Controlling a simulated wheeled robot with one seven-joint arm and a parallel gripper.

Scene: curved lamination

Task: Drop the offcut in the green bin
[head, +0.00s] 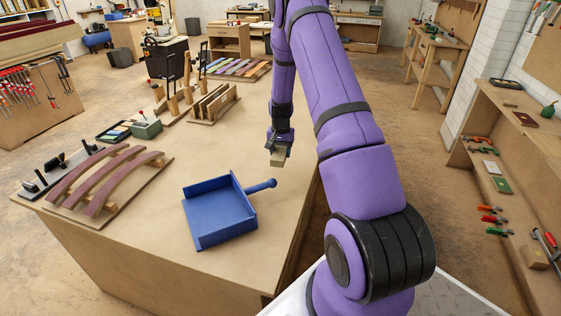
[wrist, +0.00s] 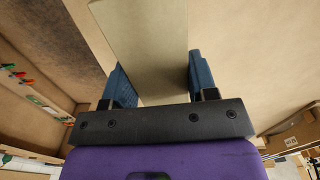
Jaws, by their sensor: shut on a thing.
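My gripper (head: 278,147) is shut on the offcut (head: 277,159), a pale greenish-tan block. It holds the offcut near the right edge of the workbench; the exact height above the bench is hard to tell. In the wrist view the offcut (wrist: 150,45) shows as a long flat-faced piece between the two blue fingers of my gripper (wrist: 158,78). I cannot make out a green bin in either view. A small grey-green box (head: 147,129) stands on the bench at the left, and I cannot tell what it is.
A blue dustpan (head: 218,215) lies on the workbench (head: 150,235) in front of my gripper, its handle pointing right. Curved purple strips (head: 110,180) lie on a form at the left. Wooden stands (head: 212,103) are farther back. A shelf unit (head: 500,165) stands across the floor at right.

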